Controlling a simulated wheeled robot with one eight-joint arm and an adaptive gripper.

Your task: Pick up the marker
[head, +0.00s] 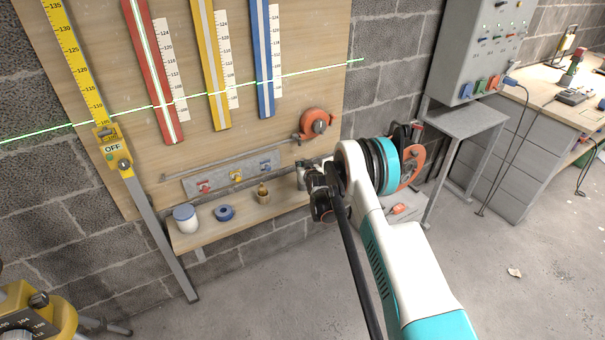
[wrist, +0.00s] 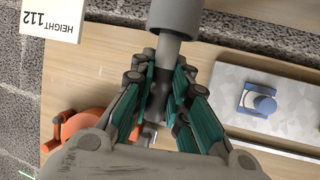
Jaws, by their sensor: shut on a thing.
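The marker (wrist: 175,18) looks like a grey cylinder with a wide end, a narrower neck and a dark section. In the wrist view, my gripper (wrist: 160,92) has its green-padded fingers closed around the dark section, and the wide end sticks out past the fingertips. In the head view, my gripper (head: 316,188) is at the right end of the narrow wooden shelf, close to the wall board. A grey piece of the marker (head: 301,176) shows at its left side; the rest is hidden by my gripper and arm.
The shelf (head: 240,216) holds a white jar (head: 185,218), a blue tape roll (head: 224,212) and a brass-coloured piece (head: 263,194). Above are a grey plate with coloured clips (head: 236,176) and an orange reel (head: 317,122). A grey stand (head: 465,121) is at right.

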